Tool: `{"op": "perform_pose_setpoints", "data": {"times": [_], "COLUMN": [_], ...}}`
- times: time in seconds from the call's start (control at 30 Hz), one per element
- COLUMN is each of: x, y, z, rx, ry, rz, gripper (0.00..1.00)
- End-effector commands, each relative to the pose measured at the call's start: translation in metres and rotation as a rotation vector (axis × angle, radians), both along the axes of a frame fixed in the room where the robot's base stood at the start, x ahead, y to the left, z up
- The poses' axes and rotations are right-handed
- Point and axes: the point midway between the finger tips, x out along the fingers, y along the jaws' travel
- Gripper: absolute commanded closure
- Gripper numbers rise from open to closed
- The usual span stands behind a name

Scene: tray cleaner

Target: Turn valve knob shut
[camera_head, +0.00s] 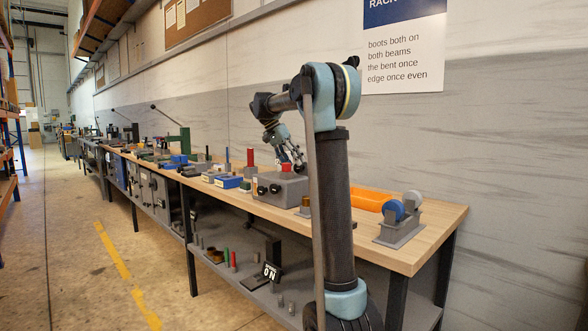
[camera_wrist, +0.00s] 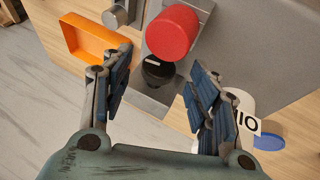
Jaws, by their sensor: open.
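A red round knob (camera_wrist: 172,32) stands on a grey housing in the wrist view. Below it is a black round knob (camera_wrist: 157,72) with a small white mark. I cannot tell for sure which is the valve knob. My gripper (camera_wrist: 158,64) is open, one finger left and one right of the black knob; contact cannot be made out. In the head view, the grey box (camera_head: 288,189) on the bench has black knobs on its front and a red top part (camera_head: 286,168). My gripper (camera_head: 297,166) hangs close over it, partly hidden by my arm.
An orange tray (camera_head: 371,199) lies right of the box; it also shows in the wrist view (camera_wrist: 72,46). A grey stand (camera_head: 400,228) with a blue disc is at the bench's right end. Blue boxes (camera_head: 228,182) and small parts lie left. A wall stands behind.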

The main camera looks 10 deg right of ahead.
Motion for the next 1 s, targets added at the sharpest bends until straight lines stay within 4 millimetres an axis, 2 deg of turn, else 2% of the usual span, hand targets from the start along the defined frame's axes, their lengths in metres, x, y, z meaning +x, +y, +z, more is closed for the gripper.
{"op": "perform_pose_setpoints", "data": {"times": [0.3, 0.5, 0.7, 1.0], "x": [0.002, 0.003, 0.002, 0.002], "y": [0.031, 0.043, 0.047, 0.047], "z": [0.053, 0.074, 0.082, 0.083], "rx": [0.000, 0.001, 0.000, 0.002], "ry": [0.000, 0.001, 0.001, -0.001], "rz": [0.001, 0.000, -0.001, 0.000], "gripper": [0.45, 0.45, 0.45, 0.45]}}
